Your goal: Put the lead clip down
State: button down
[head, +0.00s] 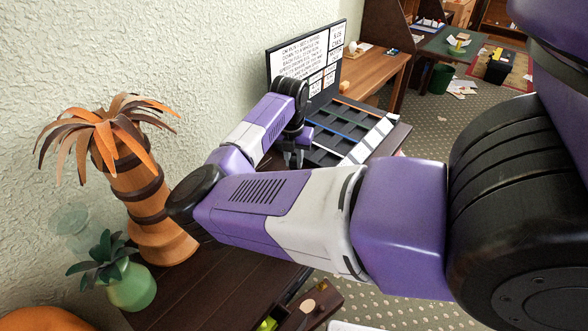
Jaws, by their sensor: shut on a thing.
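My gripper (294,158) is small in the head view, at the end of my purple and white arm. It points down at the near left edge of a dark tray with compartments (322,157), at the back of the dark table. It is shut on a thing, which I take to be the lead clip. The clip itself is too small and too covered by the dark fingers to make out. I cannot tell whether it touches the tray or the table.
A sign board (300,62) stands behind the tray. A palm-shaped wooden ornament (140,190) and a potted succulent (130,287) stand on the left of the dark table (215,288). My arm hides much of the table. A wooden bench (372,72) lies beyond.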

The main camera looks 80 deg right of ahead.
aim_at(294, 168)
jog(key=shift+f, duration=2.15)
jog(key=shift+f, duration=0.45)
jog(key=c, duration=1.3)
grip_release()
jog(key=shift+o, duration=0.2)
jog(key=shift+r, duration=0.1)
